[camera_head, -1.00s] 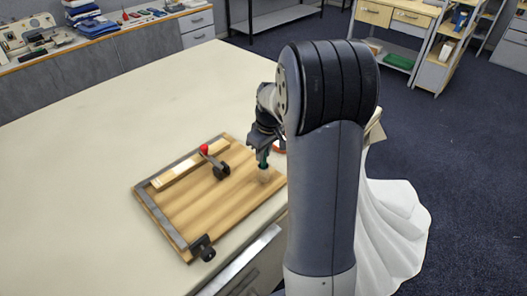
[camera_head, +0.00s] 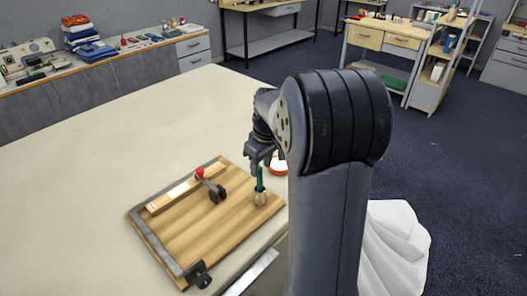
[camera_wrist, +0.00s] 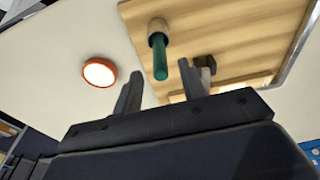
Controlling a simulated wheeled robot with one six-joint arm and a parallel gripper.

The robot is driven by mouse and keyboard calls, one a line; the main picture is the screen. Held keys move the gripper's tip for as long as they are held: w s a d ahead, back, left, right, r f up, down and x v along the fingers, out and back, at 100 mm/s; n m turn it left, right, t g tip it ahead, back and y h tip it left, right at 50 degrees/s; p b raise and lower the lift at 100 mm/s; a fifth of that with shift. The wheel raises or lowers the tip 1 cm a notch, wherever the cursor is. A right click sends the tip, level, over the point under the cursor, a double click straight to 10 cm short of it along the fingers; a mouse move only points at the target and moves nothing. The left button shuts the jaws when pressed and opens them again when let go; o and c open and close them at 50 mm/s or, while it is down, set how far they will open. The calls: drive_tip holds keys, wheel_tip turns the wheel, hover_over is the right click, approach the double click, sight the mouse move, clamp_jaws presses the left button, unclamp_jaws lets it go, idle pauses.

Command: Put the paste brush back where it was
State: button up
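My gripper (camera_head: 263,160) is above the brush. In the wrist view its two fingers (camera_wrist: 160,90) are spread, with nothing between them, and the handle is apart from them.
A white round dish with an orange rim (camera_head: 278,166) lies on the cloth table (camera_head: 90,150) beside the board; it also shows in the wrist view (camera_wrist: 99,72). The table's left side is clear.

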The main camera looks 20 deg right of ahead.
wheel_tip(320, 180, up, 7)
drive_tip(key=s, duration=0.1)
drive_tip(key=shift+d, duration=0.2)
drive_tip(key=shift+d, duration=0.1)
idle(0.5)
